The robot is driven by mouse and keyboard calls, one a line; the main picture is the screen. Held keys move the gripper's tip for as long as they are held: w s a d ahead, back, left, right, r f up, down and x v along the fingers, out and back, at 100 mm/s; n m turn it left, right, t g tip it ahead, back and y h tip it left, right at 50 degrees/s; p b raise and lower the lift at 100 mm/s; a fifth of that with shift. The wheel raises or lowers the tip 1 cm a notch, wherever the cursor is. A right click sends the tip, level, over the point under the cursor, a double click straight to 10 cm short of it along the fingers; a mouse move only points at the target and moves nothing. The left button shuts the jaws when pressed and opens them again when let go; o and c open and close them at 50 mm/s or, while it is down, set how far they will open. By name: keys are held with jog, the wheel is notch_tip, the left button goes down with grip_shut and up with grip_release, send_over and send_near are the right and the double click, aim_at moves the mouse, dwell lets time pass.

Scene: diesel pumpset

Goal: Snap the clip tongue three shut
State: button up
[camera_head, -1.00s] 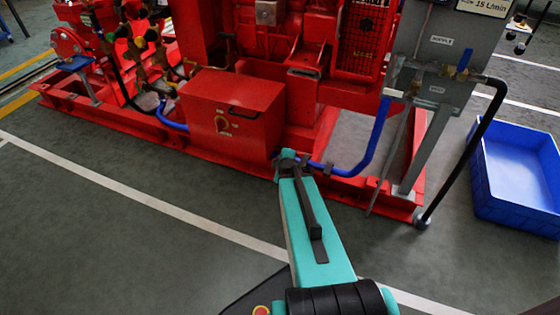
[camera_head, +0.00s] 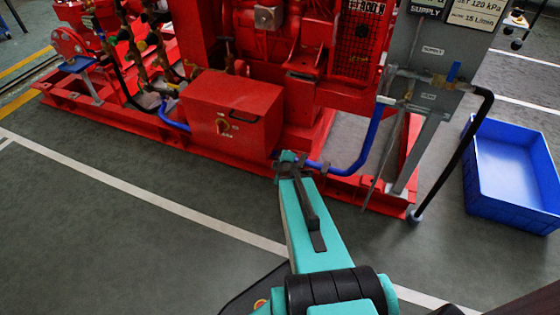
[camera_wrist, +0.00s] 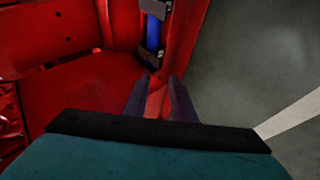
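A blue hose (camera_head: 370,142) runs along the red base frame at the right of the red box. Dark clips sit on it; one (camera_head: 327,168) shows in the head view. In the wrist view, the hose (camera_wrist: 153,34) runs between an upper grey clip (camera_wrist: 152,8) and a lower grey clip (camera_wrist: 152,57). I cannot tell which is clip three or whether its tongue is shut. My gripper (camera_wrist: 158,85) has its two dark fingers apart with nothing visible between them, just below the lower clip.
The red box (camera_head: 230,112) stands left of the arm's far end. A grey panel stand (camera_head: 425,100) with a black pipe (camera_head: 455,160) stands to the right. A blue crate (camera_head: 512,178) lies on the floor farther right. The front floor is clear.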

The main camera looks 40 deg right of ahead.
jog(key=shift+p+v, duration=1.05)
jog(key=shift+p, duration=0.5)
jog(key=shift+r, duration=0.1)
